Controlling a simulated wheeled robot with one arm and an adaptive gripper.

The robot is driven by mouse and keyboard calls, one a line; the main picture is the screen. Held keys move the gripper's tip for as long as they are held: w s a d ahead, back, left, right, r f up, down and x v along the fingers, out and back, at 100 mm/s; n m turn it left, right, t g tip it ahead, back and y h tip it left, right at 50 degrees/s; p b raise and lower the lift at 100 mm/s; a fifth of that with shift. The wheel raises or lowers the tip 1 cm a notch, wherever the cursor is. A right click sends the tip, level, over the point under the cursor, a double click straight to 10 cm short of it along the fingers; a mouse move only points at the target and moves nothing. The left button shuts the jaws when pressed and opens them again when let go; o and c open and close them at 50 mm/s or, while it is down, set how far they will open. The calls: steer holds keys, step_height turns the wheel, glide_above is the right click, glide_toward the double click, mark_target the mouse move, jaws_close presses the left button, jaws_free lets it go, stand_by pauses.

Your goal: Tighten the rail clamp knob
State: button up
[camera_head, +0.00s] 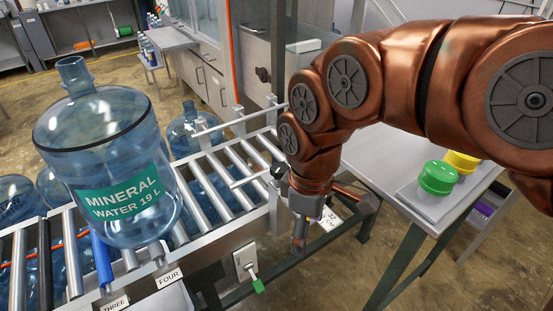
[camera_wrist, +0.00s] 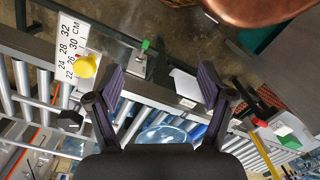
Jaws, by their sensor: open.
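My gripper (camera_wrist: 160,88) is open, with its two dark fingers spread and nothing between them. In the head view my gripper (camera_head: 300,232) points down beside the end of the roller conveyor. A round yellow knob (camera_wrist: 84,66) sits by a white centimetre scale (camera_wrist: 68,45) in the wrist view, left of my fingers and apart from them. A black knob-like part (camera_wrist: 70,120) is below it, near the rollers. I cannot tell for sure which is the rail clamp knob. The scale (camera_head: 329,219) shows partly in the head view; the yellow knob is hidden there.
A large blue water jug (camera_head: 120,165) stands upright on the conveyor rollers (camera_head: 205,185). A switch box with a green-tipped lever (camera_head: 257,285) is on the conveyor's side. A side table (camera_head: 395,165) at right holds green- and yellow-lidded containers (camera_head: 437,180). A metal guide rail (camera_head: 240,120) runs above the rollers.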

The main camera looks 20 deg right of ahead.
steer(key=w+a+r+n+t+p, duration=0.1)
steer(key=w+r+n, duration=0.1)
steer(key=w+n, duration=0.4)
steer(key=w+r+n+p, duration=0.1)
steer(key=w+r+n, duration=0.25)
steer(key=w, duration=0.45)
steer(key=n+p, duration=0.1)
steer(key=n, duration=0.5)
glide_above(280, 168)
steer(key=f, duration=0.3)
steer(key=shift+a, duration=0.2)
steer(key=shift+w+d+f, duration=0.15)
steer(key=shift+d+f, duration=0.05)
steer(key=shift+f, duration=0.2)
steer(key=shift+f+p, duration=1.1)
steer(key=shift+f, duration=2.65)
steer(key=c, duration=1.2)
steer(key=shift+o, duration=0.2)
